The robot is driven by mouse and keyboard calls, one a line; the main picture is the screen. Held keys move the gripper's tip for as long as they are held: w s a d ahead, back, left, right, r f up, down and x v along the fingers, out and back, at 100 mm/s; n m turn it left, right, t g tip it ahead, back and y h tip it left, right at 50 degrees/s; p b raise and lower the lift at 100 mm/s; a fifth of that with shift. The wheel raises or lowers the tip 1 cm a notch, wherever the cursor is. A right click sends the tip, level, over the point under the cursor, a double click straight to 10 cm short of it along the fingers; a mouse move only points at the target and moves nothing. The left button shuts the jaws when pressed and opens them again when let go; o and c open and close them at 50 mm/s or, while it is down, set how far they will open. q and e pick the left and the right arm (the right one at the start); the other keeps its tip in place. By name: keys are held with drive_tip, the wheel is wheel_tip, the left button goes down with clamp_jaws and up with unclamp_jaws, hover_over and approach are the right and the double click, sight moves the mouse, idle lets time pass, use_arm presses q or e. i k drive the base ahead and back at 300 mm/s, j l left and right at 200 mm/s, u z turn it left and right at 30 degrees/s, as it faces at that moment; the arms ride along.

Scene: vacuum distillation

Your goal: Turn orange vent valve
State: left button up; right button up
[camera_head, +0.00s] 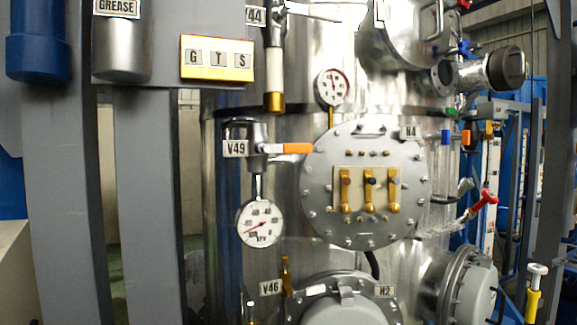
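The orange vent valve handle (285,148) is on the valve tagged V49 (236,148), on the front of the steel vessel. The handle lies about level, its orange grip pointing right toward the round bolted flange. A grey metal valve body (259,135) is at its left end. A pressure gauge (259,223) hangs below it on a short stem. Neither of my grippers shows in the head view.
The bolted flange (318,209) with brass fittings is right of the handle. Grey columns (150,190) stand at left. A red-handled valve (484,200) is at right.

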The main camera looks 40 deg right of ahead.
sight(284, 148)
drive_tip(key=z, duration=1.15)
